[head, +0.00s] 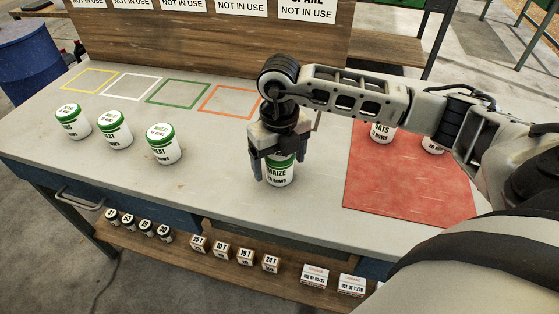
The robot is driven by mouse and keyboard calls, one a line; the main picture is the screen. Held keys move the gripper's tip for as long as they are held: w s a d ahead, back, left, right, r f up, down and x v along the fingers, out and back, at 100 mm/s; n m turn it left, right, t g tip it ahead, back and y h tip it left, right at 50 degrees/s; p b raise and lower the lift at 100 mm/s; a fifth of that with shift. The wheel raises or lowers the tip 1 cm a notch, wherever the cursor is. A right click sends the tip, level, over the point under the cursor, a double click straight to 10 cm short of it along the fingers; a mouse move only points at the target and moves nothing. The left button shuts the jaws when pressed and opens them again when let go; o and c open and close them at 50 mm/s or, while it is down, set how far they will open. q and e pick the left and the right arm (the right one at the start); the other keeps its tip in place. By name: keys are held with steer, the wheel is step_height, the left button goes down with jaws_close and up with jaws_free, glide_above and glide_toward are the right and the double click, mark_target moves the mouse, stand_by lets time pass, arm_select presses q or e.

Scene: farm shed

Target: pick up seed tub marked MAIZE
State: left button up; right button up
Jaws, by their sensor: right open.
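The seed tub marked MAIZE (280,171) is white with a green band and stands upright on the grey bench top (225,190). My right gripper (273,170) points down over it from above. Its jaws are open, with fingers at the left and right of the tub's upper part; whether they touch it I cannot tell. The tub's top is hidden by the gripper. My left gripper is not in the head view.
Three green-topped tubs (114,130) stand at the left. Behind them are coloured outlines (178,93). Tubs marked OATS (382,132) and another stand on a red mat (400,180), partly behind my right arm. Small jars and boxes (245,256) fill a lower shelf.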

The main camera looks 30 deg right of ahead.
steer(key=c, duration=1.1)
steer(key=shift+c, duration=0.2)
steer(key=shift+r, duration=0.1)
